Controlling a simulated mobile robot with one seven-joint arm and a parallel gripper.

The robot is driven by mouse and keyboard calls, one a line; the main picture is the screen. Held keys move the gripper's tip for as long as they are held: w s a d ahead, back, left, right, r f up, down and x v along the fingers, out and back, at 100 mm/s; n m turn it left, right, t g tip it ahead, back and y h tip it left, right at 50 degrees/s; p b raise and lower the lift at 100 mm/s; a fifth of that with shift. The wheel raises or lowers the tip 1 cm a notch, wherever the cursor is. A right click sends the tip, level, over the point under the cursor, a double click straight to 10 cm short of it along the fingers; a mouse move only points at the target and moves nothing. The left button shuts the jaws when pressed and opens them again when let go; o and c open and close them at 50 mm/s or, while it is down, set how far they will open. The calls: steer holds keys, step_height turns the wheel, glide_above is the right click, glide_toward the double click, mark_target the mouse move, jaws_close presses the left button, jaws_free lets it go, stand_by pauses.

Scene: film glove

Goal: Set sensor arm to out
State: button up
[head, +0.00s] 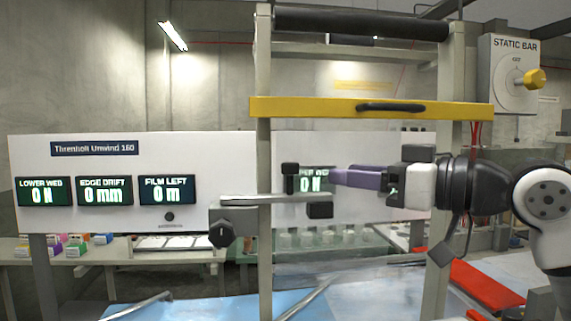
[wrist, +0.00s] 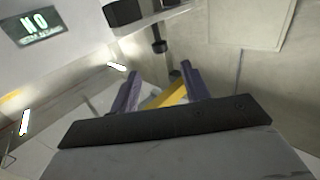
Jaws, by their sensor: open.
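What looks like the sensor arm is a grey horizontal bar (head: 266,199) across the left upright of the frame. It has a black block (head: 320,210) at its right end and a short post with a black cap (head: 290,169) above it. A black knob (head: 222,228) is near its left end. In the wrist view the bar (wrist: 170,14) is at the top, with the post's black cap (wrist: 159,46) towards my fingers. My gripper (head: 336,177) has purple fingers, open and empty, right of the cap and apart from it. The fingers also show in the wrist view (wrist: 160,80).
A yellow bar (head: 330,107) with a black handle crosses the frame above my gripper. A white panel with lit displays (head: 104,190) stands behind, one display partly hidden by my gripper. A static bar box with a yellow knob (head: 535,78) is at upper right.

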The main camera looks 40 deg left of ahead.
mark_target(297, 168)
steer(key=a+p, duration=0.1)
steer(key=a, duration=0.3)
steer(key=a+p, duration=0.1)
steer(key=a, duration=0.3)
steer(key=s+a+p, duration=0.1)
steer(key=a, duration=0.3)
steer(key=shift+d, duration=0.1)
jaws_close()
